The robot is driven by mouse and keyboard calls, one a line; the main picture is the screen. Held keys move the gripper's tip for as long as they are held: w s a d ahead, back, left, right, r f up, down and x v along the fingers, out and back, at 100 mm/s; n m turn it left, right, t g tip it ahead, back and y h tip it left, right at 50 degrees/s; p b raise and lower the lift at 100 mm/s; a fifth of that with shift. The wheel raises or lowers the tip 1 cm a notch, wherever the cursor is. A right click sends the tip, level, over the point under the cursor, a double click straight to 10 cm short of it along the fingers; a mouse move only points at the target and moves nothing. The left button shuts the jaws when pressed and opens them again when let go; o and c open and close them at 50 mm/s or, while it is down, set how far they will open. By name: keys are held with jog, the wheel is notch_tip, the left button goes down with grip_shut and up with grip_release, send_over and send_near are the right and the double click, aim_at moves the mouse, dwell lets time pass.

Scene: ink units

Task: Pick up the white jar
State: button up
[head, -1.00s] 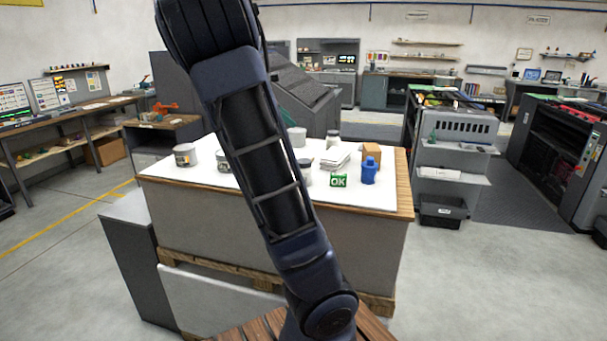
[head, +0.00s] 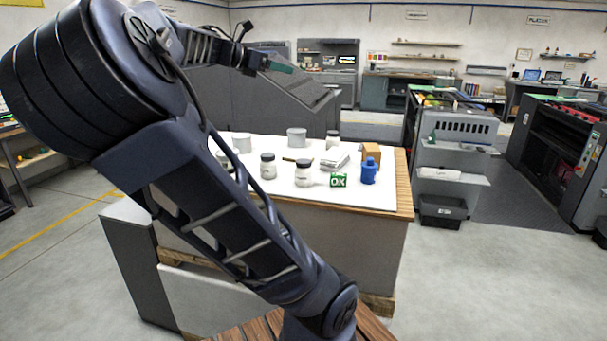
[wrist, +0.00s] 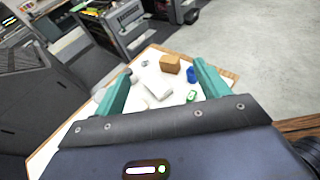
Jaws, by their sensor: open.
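Several pale jars and tubs stand on the white-topped table; I cannot tell which one the task means. Two jars with dark lids, a left jar (head: 268,167) and a right jar (head: 303,174), stand near the middle. Another dark-lidded jar (head: 333,140) stands farther back. A plain pale tub (head: 296,138) is at the back, and another (head: 242,143) is at the left, partly behind my arm. My gripper (wrist: 162,70) is open and empty, its teal fingers spread above the table. In the head view it is raised beyond the table's back edge.
A white stack (head: 335,160), a cardboard box (head: 371,151), a blue bottle (head: 368,171) and a green OK sign (head: 338,181) crowd the table's right half. The table's wooden edge (head: 403,185) shows at right. A grey machine (head: 280,95) stands behind.

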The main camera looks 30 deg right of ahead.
send_near(308, 163)
jog(key=w+f, duration=0.1)
jog(key=w, duration=0.2)
jog(key=shift+s+x, duration=0.15)
jog(key=shift+x, duration=2.7)
jog(key=shift+s+x, duration=0.15)
jog(key=shift+x, duration=2.7)
jog(key=shift+f, duration=0.1)
jog(key=c, duration=1.1)
jog(key=shift+c, duration=0.2)
